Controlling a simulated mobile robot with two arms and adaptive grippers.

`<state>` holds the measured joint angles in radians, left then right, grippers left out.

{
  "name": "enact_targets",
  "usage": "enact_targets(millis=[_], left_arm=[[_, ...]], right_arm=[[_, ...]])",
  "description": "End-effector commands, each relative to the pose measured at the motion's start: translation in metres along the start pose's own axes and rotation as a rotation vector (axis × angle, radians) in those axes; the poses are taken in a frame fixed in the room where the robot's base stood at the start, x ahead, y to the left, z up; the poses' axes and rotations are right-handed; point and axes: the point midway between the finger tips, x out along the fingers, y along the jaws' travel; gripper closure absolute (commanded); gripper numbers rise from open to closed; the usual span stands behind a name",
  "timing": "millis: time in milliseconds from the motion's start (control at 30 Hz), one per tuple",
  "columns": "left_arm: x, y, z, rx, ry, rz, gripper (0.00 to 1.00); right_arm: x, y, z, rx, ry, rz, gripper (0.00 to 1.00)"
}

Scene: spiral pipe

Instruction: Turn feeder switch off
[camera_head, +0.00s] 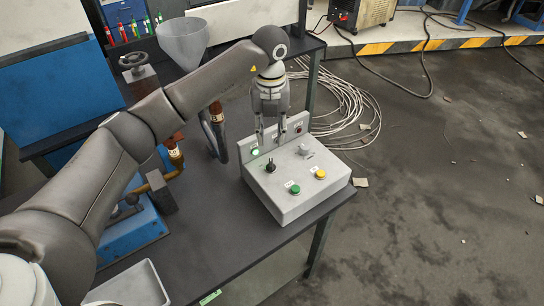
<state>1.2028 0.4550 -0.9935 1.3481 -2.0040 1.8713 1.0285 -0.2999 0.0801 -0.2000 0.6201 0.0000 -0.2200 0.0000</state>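A light grey control box (292,205) stands on the dark table near its right end. On its top are a black rotary switch (270,166), a pale grey knob (305,150), a green button (295,189) and a yellow button (320,174). The labels are too small to read, so I cannot tell which switch is the feeder switch. My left gripper (271,139) points down over the back of the box. Its fingers are apart with nothing between them. My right gripper is not in view.
A metal funnel (183,42) and pipework with a brown-red fitting (175,155) stand left of the box, partly behind my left arm. A grey tray (130,287) is at the front left. Coiled cables (345,105) lie on the floor behind. Floor to the right is mostly open.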

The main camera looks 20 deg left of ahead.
Motion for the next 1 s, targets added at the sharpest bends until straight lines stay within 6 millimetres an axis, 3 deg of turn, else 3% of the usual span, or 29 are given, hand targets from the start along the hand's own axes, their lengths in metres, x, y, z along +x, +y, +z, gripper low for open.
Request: enact_targets(millis=[600, 1000], left_arm=[[0.096, -0.001, -0.002, 0.001, 0.005, 0.000, 0.69], [0.106, 0.000, -0.001, 0.002, 0.003, -0.001, 0.69]], right_arm=[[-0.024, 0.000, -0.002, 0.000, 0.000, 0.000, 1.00], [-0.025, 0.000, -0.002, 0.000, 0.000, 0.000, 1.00]])
